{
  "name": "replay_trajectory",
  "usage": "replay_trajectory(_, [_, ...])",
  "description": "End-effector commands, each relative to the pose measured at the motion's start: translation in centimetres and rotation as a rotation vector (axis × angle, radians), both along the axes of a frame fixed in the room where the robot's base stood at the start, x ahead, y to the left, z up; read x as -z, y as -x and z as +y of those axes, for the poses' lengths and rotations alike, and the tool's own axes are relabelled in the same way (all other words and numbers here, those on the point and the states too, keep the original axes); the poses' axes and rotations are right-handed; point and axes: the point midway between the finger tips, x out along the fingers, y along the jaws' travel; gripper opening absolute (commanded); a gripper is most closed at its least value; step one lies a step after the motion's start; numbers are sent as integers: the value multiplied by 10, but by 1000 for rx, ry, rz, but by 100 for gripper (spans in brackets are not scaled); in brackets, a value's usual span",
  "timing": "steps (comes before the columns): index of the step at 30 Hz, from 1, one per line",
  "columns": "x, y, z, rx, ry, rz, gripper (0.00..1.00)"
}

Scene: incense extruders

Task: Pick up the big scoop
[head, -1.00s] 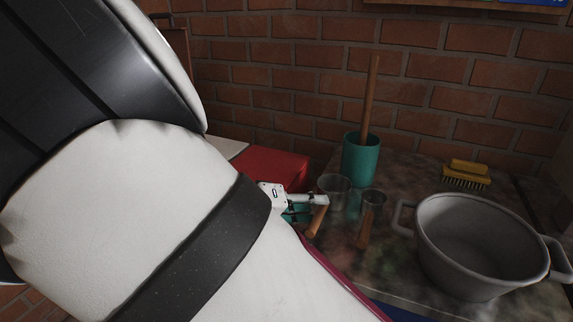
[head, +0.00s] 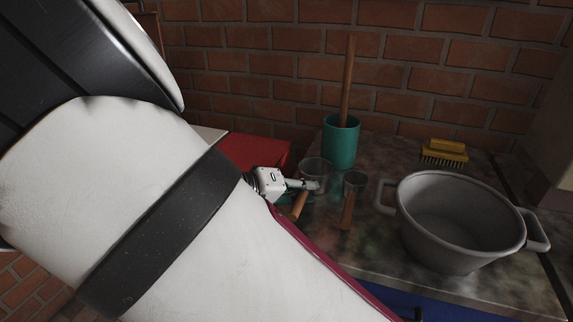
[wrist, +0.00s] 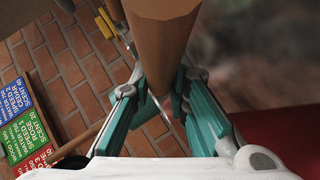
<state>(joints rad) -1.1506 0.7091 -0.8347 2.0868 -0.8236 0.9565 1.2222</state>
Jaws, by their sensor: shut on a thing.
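The big scoop (head: 316,170) has a wide, clear-looking cup and a wooden handle. It is on the stone counter in the head view, left of a smaller scoop (head: 354,181) of the same kind. My gripper (head: 312,185) is at the big scoop, where the handle meets the cup. In the wrist view its two teal fingers (wrist: 160,92) are shut on the wooden handle (wrist: 164,45), which fills the top centre. The cup is out of the wrist view. I cannot tell whether the scoop touches the counter.
A teal cup (head: 341,145) with a wooden stick stands behind the scoops. A grey pot (head: 455,260) is at right, with a yellow brush (head: 444,151) behind it. A red box (head: 254,150) lies left of my gripper. A brick wall (head: 400,60) closes the back.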

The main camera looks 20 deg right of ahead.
Motion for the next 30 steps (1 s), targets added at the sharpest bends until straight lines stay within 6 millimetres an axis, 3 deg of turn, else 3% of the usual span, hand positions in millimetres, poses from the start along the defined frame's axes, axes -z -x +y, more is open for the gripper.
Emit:
replay_trajectory(11, [-11,0,0,0,0,0,0])
replay_trajectory(20, [-40,1,0,1,1,0,0])
replay_trajectory(30, [-48,56,65,-4,2,2,0])
